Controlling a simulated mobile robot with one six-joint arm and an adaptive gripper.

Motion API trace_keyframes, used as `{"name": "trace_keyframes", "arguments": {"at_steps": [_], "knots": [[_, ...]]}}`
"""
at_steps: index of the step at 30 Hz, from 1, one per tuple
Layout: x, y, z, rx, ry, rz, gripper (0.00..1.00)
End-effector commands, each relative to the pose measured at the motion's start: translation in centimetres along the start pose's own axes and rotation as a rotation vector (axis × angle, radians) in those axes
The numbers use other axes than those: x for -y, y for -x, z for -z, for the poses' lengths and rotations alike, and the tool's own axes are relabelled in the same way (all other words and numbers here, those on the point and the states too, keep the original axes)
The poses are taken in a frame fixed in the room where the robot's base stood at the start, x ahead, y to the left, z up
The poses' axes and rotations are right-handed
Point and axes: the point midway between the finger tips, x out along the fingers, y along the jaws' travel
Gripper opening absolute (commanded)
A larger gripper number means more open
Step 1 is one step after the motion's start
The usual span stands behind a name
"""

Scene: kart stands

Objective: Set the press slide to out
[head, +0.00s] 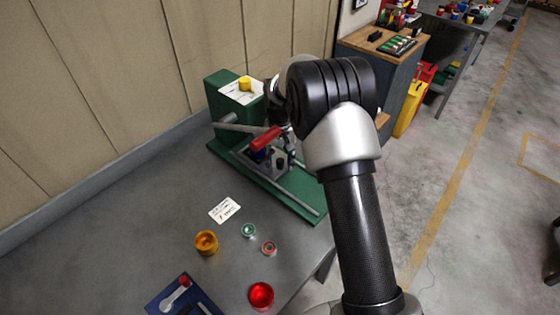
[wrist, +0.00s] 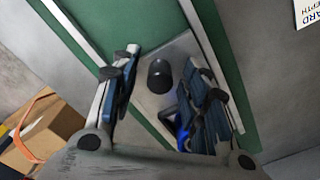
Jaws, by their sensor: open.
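The green press (head: 230,98) stands on the grey bench at upper middle in the head view, with a red-gripped lever (head: 265,138). Its base carries two pale rails and a grey slide plate (wrist: 181,52) with an upright black knob (wrist: 159,76). The knob also shows in the head view (head: 281,163). In the wrist view my gripper (wrist: 163,78) is open, a finger on either side of the knob, with gaps visible. A blue part lies partly hidden behind the right finger. My arm covers part of the press in the head view.
A white card (head: 224,210), an amber cup (head: 206,243), small green and red rings, a red cup (head: 261,295) and a blue tool tray (head: 165,304) lie in front of the press. The wall is close behind. Open floor lies to the right.

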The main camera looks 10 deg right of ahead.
Motion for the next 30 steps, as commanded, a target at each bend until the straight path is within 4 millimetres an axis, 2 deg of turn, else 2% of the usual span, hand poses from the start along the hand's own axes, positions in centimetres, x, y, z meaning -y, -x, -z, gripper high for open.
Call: {"name": "trace_keyframes", "arguments": {"at_steps": [5, 23, 30], "knots": [[0.0, 0.03, -0.01, 0.0, 0.0, 0.0, 0.4], [0.0, 0.05, -0.01, 0.0, 0.0, 0.0, 0.0], [0.0, 0.06, 0.0, 0.0, 0.0, 0.0, 0.0]]}}
